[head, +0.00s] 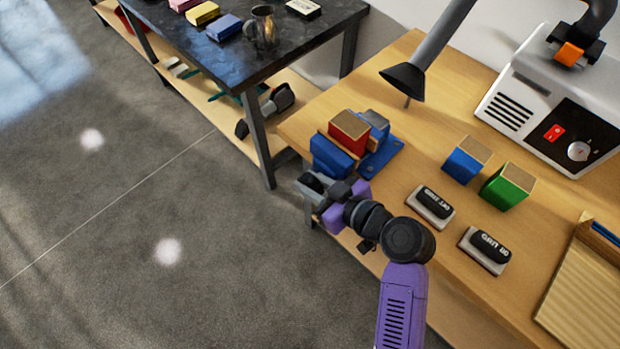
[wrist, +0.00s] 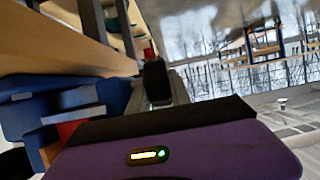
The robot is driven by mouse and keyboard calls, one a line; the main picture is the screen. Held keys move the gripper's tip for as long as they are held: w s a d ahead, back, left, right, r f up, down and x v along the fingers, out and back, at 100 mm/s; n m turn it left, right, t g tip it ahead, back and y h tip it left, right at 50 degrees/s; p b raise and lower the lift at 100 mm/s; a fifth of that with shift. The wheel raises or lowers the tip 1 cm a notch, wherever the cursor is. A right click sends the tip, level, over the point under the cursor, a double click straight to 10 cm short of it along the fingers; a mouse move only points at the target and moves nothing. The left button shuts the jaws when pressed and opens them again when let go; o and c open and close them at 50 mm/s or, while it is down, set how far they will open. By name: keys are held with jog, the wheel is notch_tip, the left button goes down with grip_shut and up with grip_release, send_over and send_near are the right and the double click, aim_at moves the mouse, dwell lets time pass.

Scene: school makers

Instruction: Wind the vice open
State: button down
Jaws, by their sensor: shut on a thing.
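The blue vice (head: 334,157) sits at the left front corner of the wooden bench. A red block (head: 349,127) stands between its jaws, with wooden pads beside it. My gripper (head: 313,186) is at the front of the vice, low beside the bench edge, and is shut on what appears to be the vice handle. The handle itself is mostly hidden by the fingers. In the wrist view, the vice (wrist: 60,105) is at left with a bit of the red block (wrist: 70,128), and my gripper (wrist: 157,85) shows dark fingertips close together.
Blue (head: 464,163) and green (head: 506,188) blocks and two dark-topped erasers (head: 431,206) (head: 484,249) stand on the bench right of my arm. A lamp-like hood (head: 403,82) hangs behind the vice. A dark table (head: 290,50) stands behind left. The floor at left is clear.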

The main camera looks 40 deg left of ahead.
aim_at(320, 189)
jog(key=shift+w, duration=0.1)
jog(key=c, duration=1.5)
grip_release()
jog(key=shift+o, duration=0.2)
jog(key=shift+b+v, duration=0.3)
jog(key=shift+v, duration=3.65)
